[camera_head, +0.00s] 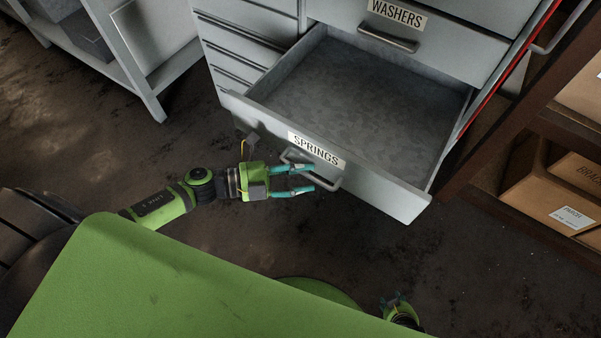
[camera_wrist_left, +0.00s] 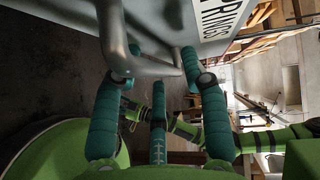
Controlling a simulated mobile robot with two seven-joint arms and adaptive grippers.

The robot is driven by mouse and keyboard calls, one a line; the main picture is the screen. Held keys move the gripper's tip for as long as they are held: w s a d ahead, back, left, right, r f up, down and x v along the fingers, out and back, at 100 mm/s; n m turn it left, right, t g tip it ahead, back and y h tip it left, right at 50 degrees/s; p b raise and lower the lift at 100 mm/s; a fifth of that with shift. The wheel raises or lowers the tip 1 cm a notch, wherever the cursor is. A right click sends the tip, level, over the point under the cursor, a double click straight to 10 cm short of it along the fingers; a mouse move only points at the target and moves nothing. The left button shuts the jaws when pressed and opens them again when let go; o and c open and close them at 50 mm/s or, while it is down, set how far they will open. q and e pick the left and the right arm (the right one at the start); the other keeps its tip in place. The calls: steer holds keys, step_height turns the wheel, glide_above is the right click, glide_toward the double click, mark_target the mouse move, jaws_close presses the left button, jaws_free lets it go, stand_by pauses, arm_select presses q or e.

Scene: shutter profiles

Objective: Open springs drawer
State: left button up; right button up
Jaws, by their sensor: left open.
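The springs drawer (camera_head: 352,186), a grey metal drawer with a white SPRINGS label (camera_head: 316,149), is pulled far out of the cabinet. Its inside shows bare. Its bar handle (camera_head: 328,184) is on the front panel and also shows in the left wrist view (camera_wrist_left: 112,35). My left gripper (camera_head: 311,178) is at the handle with its teal fingers apart. In the left wrist view the handle passes near the fingertips (camera_wrist_left: 163,78); I cannot tell whether they touch it. My right gripper (camera_head: 393,302) shows only in small part at the bottom of the head view.
The closed WASHERS drawer (camera_head: 440,32) is above the open one. Several narrow closed drawers (camera_head: 235,50) are to its left. Shelves with cardboard boxes (camera_head: 555,200) stand at the right. A grey metal frame (camera_head: 140,60) stands at the upper left. Dark floor is clear below the drawer.

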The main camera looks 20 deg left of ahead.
arm_select(q)
steer(key=shift+a, duration=0.1)
steer(key=v, duration=1.1)
steer(key=shift+s+a, duration=0.25)
steer(key=shift+a, duration=0.1)
